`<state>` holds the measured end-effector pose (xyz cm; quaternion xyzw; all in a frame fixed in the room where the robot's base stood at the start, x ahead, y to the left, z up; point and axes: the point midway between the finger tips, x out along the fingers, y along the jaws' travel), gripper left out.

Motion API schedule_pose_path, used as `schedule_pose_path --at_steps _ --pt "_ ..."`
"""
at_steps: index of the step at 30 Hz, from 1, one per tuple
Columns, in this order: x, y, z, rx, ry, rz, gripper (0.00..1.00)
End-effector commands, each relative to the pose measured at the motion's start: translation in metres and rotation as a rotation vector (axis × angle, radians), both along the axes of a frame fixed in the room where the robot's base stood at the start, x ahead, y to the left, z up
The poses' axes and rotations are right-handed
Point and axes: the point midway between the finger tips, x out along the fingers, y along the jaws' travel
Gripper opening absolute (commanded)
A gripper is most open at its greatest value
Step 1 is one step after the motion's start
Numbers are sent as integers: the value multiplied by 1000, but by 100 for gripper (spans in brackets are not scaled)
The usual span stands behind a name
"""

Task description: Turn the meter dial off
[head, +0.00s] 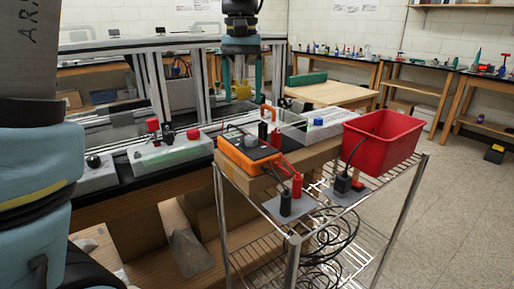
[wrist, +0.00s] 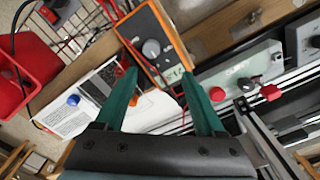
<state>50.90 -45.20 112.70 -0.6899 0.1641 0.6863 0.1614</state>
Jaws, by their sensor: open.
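The meter (head: 236,159) is an orange-edged box with a dark face. It lies at the near end of the bench in the head view, beside the wire cart. Its round grey dial (head: 251,142) stands up from the face. In the wrist view the meter (wrist: 168,28) is ahead of the fingers, with the dial (wrist: 151,48) and a small display showing. The dial's exact setting is too small to read. My gripper (head: 242,96) points down, open and empty, above the bench and apart from the dial. In the wrist view its teal fingers (wrist: 160,73) are spread below the dial.
A red bin (head: 383,137) stands on the wire cart (head: 292,240), with black and red probes and cables nearby. Control boxes with a red button (head: 193,134) sit to the left.

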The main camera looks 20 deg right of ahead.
Motion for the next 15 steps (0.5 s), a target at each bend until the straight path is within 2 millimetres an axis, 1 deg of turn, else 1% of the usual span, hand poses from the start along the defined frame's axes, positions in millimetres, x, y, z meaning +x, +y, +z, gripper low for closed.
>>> schedule_pose_path --at_steps 1,3,5,7,11,15 --pt "-4 -8 0 3 1 -12 72" --pt "-7 -13 3 5 3 -18 72" --pt "-8 -14 2 7 5 -19 72" --pt "-7 -14 -4 8 6 -18 72" --pt "-8 -13 -25 9 8 -18 72" --pt "-8 -13 -52 9 8 -17 72"
